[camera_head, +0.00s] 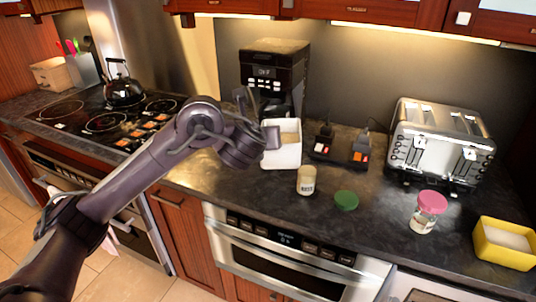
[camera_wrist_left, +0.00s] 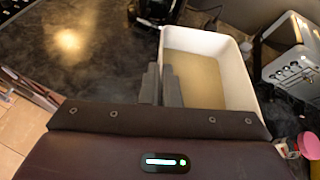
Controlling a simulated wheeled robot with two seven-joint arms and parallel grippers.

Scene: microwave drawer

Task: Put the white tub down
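The white tub (camera_head: 283,157) is an open rectangular container with tan contents, in front of the coffee maker in the head view. It also shows at the upper middle of the wrist view (camera_wrist_left: 238,80). My left gripper (camera_head: 270,137) reaches it from the left. In the wrist view its two dark fingers (camera_wrist_left: 162,84) are close together, one on each side of the tub's near-left wall, so it is shut on that wall. The tub looks about upright, at or just above the counter; whether its base touches cannot be told. My right gripper is in neither view.
The dark counter (camera_head: 255,195) has bare room in front of the tub. A cream jar (camera_head: 306,181), green lid (camera_head: 346,200), pink-lidded jar (camera_head: 428,211) and yellow container (camera_head: 504,246) stand to the right.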

